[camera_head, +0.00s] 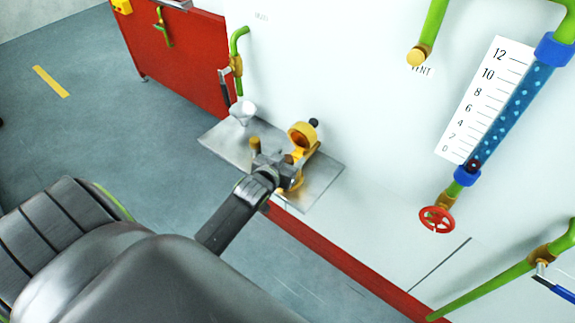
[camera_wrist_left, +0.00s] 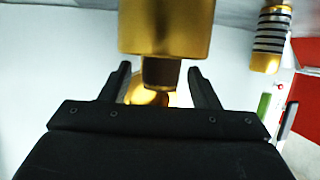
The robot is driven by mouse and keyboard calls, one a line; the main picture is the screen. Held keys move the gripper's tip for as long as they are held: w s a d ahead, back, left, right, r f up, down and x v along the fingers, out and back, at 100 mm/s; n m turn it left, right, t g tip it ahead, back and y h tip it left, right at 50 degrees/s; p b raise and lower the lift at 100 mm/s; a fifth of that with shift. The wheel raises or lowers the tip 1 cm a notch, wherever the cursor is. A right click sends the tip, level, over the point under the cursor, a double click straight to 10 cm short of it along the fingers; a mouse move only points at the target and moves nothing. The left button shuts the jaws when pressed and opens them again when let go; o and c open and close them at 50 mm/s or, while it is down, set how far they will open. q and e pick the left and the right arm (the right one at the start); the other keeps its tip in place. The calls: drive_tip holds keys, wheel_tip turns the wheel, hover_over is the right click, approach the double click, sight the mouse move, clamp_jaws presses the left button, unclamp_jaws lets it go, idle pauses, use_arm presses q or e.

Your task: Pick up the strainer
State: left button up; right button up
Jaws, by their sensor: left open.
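A brass-yellow fitting (camera_head: 303,133) with a rounded body and a black knob stands on a metal shelf (camera_head: 318,183). A smaller brass piece (camera_head: 255,145) stands to its left; in the left wrist view a brass cylinder with dark and silver bands (camera_wrist_left: 270,40) shows at the upper right. I cannot tell for certain which piece is the strainer. My left gripper (camera_head: 287,172) is at the fitting, over the shelf. In the left wrist view its fingers (camera_wrist_left: 157,88) are apart, with a brass body (camera_wrist_left: 165,28) and its dark stub close before them. Contact is unclear. My right gripper is out of view.
A white funnel (camera_head: 242,112) stands at the shelf's left end. The pale wall behind carries a green pipe with a valve (camera_head: 237,65), a level gauge (camera_head: 515,105) and a red handwheel (camera_head: 436,219). A red panel (camera_head: 190,60) is at the upper left. Floor at left is open.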

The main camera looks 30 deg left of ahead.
use_arm(q)
drive_tip(key=c, duration=1.1)
drive_tip(key=shift+r, duration=0.15)
